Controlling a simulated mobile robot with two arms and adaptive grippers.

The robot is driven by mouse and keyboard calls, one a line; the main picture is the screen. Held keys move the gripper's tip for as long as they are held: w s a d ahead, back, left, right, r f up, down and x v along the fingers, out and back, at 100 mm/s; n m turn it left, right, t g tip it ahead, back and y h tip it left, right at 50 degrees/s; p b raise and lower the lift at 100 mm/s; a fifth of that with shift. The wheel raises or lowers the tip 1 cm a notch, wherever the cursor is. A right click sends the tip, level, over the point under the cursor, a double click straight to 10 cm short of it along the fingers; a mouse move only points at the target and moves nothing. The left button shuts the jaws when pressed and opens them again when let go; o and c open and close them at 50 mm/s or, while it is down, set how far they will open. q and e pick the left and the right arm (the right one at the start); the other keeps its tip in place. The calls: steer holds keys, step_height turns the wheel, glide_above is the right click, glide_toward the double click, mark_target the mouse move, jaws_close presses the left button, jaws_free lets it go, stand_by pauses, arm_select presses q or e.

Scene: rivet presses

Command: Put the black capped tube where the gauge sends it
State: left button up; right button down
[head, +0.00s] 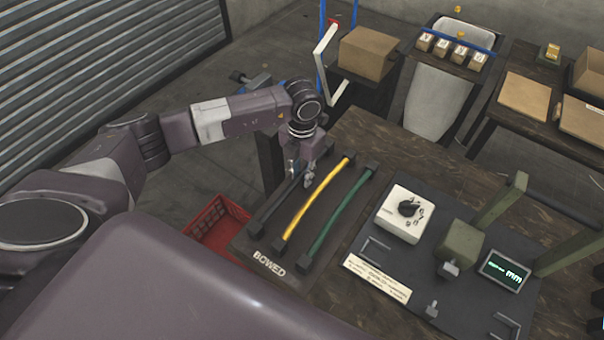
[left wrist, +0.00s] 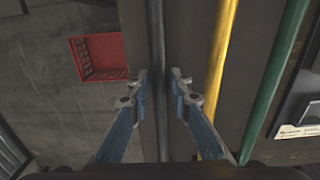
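The black capped tube (head: 277,207) lies on the dark mat labelled BOWED (head: 330,206), left of a yellow tube (head: 312,203) and a green tube (head: 338,216). My left gripper (head: 301,178) is over the far part of the black tube. In the left wrist view the black tube (left wrist: 157,40) runs between the two fingertips (left wrist: 159,82), which stand apart with a narrow gap; I cannot tell how deep they reach. The gauge has a small lit display (head: 506,272) with "mm", its digits too small to read. My right gripper is not in view.
A red crate (head: 217,229) stands on the floor left of the table. A white dial box (head: 404,214) and green fixture (head: 460,244) are on the dark panel at right. Cardboard boxes (head: 367,53) stand behind. Bare wood (head: 390,140) shows at the table's back.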

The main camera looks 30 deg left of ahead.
mark_target(302, 174)
arm_select(q)
steer(key=shift+o, duration=0.9)
steer(key=shift+r, duration=0.25)
steer(key=shift+w+r, duration=0.1)
steer(key=shift+r, duration=0.25)
step_height(302, 174, up, 11)
steer(key=b, duration=0.2)
steer(key=shift+s, duration=0.2)
